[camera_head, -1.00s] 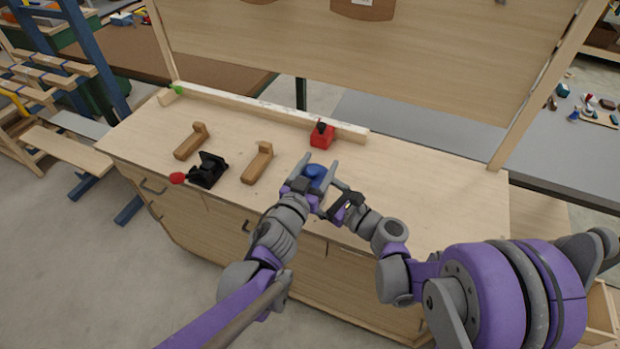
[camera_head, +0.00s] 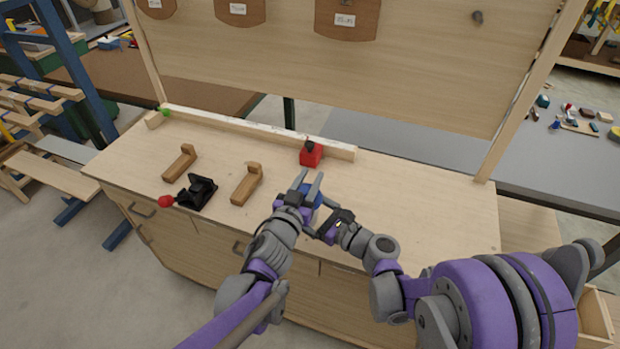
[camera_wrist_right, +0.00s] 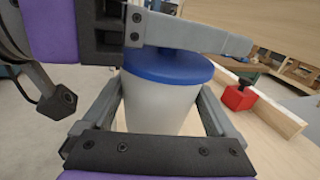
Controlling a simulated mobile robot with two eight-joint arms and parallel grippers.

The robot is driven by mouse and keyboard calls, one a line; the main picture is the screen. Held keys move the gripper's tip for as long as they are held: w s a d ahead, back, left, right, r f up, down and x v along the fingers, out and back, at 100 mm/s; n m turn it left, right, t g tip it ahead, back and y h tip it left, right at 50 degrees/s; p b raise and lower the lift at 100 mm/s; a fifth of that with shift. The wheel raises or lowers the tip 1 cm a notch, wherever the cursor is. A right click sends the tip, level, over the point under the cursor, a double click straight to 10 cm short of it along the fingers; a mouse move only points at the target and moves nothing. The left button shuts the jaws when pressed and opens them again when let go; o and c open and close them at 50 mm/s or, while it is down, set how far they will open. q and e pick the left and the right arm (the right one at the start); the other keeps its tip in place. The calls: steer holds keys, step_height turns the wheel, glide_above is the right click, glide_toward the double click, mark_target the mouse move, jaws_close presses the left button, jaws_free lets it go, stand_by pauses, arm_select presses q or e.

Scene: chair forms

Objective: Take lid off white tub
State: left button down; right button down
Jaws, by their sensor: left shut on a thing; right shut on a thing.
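The white tub (camera_wrist_right: 158,105) stands upright in the right wrist view, with its blue lid (camera_wrist_right: 165,66) on top. The lid also shows as a small blue patch (camera_head: 309,197) in the head view, where the tub's body is hidden. My right gripper (camera_wrist_right: 158,112) is shut on the tub, one finger on each side of its body. My left gripper (camera_head: 305,187) is shut on the lid from the left; one of its fingers crosses above the lid in the right wrist view. I see no clear gap between lid and tub.
A red block with a dark knob (camera_head: 311,153) stands behind the grippers on the wooden bench (camera_head: 400,205). Two wooden L-shaped pieces (camera_head: 247,184) and a black clamp with a red handle (camera_head: 197,191) lie to the left. A ledge (camera_head: 250,132) runs along the back. The bench's right side is clear.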

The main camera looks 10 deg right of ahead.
mark_target(313, 222)
arm_select(q)
steer(key=shift+s+d+r, duration=0.1)
arm_select(e)
steer(key=shift+a, duration=0.1)
stand_by(0.5)
arm_select(q)
steer(key=shift+r, duration=1.05)
